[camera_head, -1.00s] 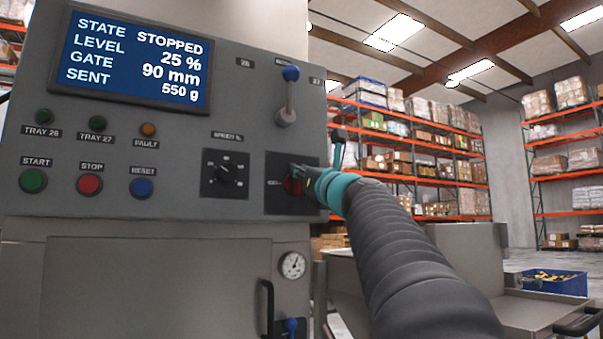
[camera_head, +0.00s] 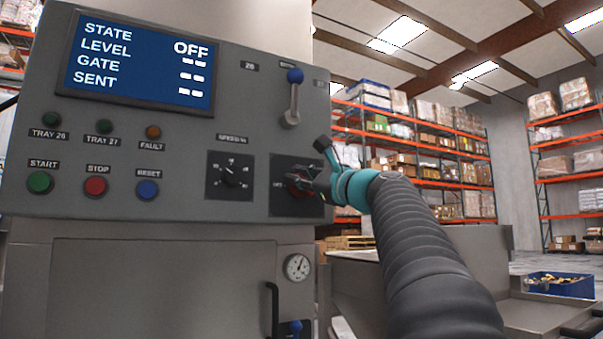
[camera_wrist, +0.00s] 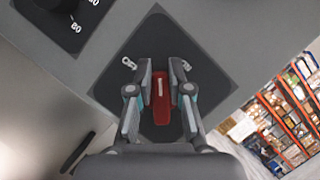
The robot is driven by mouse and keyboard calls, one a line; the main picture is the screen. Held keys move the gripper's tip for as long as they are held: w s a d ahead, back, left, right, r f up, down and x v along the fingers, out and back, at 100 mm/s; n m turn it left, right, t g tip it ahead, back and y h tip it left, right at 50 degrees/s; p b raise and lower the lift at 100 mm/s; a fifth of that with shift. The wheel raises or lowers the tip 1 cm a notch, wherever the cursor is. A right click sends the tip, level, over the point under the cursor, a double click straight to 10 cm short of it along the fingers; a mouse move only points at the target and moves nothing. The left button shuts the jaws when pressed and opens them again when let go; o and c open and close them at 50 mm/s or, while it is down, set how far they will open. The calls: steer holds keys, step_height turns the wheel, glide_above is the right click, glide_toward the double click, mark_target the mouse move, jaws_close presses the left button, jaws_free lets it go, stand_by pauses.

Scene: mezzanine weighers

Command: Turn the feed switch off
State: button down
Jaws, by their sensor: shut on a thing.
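The red feed switch (camera_wrist: 161,98) sits on a dark square plate on the grey panel. In the wrist view its red handle lies between the two fingers of my gripper (camera_wrist: 160,88), which is shut on it. The handle's white mark points up the picture, between the plate's two labels; the label on the right is partly covered. In the head view my gripper (camera_head: 312,185) is at the switch plate (camera_head: 284,206) and hides most of the red handle. The display (camera_head: 143,60) reads STATE OFF, with dashes for LEVEL, GATE and SENT.
A black speed dial (camera_head: 231,176) is just left of the switch plate. A blue-knobbed lever (camera_head: 293,98) stands above it. START (camera_head: 40,182), STOP (camera_head: 96,186) and RESET (camera_head: 148,189) buttons are at the left. Open space and racks lie right of the panel.

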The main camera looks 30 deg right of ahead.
steer(key=n, duration=0.1)
steer(key=n+g+p, duration=0.1)
steer(key=n, duration=0.1)
steer(key=n+g+y, duration=0.1)
steer(key=n, duration=0.1)
steer(key=shift+w+f+p, duration=0.2)
steer(key=shift+f+p, duration=0.2)
steer(key=shift+a+f+n+g+p, duration=0.15)
steer(key=shift+n+g+p, duration=0.15)
steer(key=shift+n, duration=0.5)
steer(key=shift+d+f+n+g+p, duration=0.1)
steer(key=shift+n+g+p, duration=0.2)
steer(key=shift+n, duration=0.5)
steer(key=shift+a+f+n+g+p, duration=0.1)
steer(key=shift+f+n+g+p, duration=0.15)
steer(key=shift+n, duration=0.55)
steer(key=shift+s+r, duration=0.1)
steer(key=c, duration=1.1)
jaws_free()
steer(key=v, duration=1.2)
